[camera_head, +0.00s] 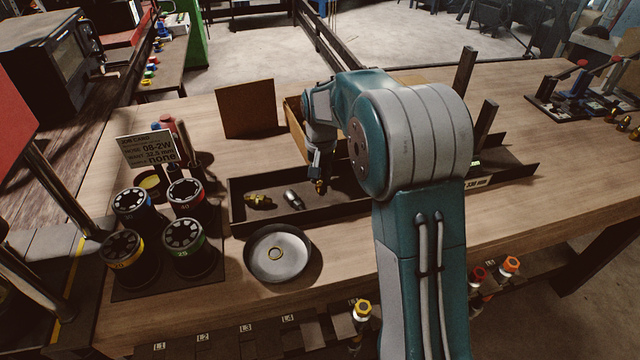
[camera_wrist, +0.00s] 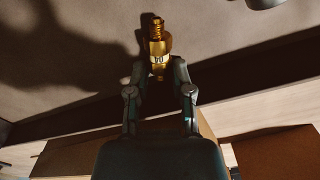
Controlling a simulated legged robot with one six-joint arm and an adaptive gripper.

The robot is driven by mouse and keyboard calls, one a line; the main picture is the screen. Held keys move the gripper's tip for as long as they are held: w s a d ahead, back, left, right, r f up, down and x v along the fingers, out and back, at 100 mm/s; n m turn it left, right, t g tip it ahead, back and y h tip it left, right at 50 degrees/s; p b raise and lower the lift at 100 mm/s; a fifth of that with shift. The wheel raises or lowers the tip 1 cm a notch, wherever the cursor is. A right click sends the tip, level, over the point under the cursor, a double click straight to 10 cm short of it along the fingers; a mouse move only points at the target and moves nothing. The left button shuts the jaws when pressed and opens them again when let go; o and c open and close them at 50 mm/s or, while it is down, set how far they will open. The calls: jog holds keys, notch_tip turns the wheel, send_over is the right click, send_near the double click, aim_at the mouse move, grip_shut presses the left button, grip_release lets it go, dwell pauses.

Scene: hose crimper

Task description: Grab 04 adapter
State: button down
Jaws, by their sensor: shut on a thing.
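My gripper (camera_head: 318,184) is over the right part of the dark tray (camera_head: 237,213), pointing down. It is shut on a brass adapter (camera_wrist: 157,45), which shows between the fingertips in the wrist view, with a threaded end and a pale marked band too small to read surely. In the head view only a small brass bit of the adapter (camera_head: 320,187) shows below the fingers. Another brass fitting (camera_head: 258,201) and a silver fitting (camera_head: 293,199) lie in the tray to the left of my gripper. I cannot tell whether the held adapter touches the tray floor.
A round metal dish (camera_head: 277,262) with a ring stands in front of the tray. Several black die cups (camera_head: 185,245) and a sign card (camera_head: 147,150) stand at left. A brown upright panel (camera_head: 247,108) and an open box (camera_head: 294,125) are behind the tray. The table's right side has free room.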

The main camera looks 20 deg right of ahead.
jog(key=shift+r, duration=0.5)
notch_tip(320, 180, up, 2)
jog(key=shift+r, duration=0.2)
jog(key=s+r, duration=0.9)
jog(key=s, duration=0.5)
jog(key=shift+a+r, duration=0.3)
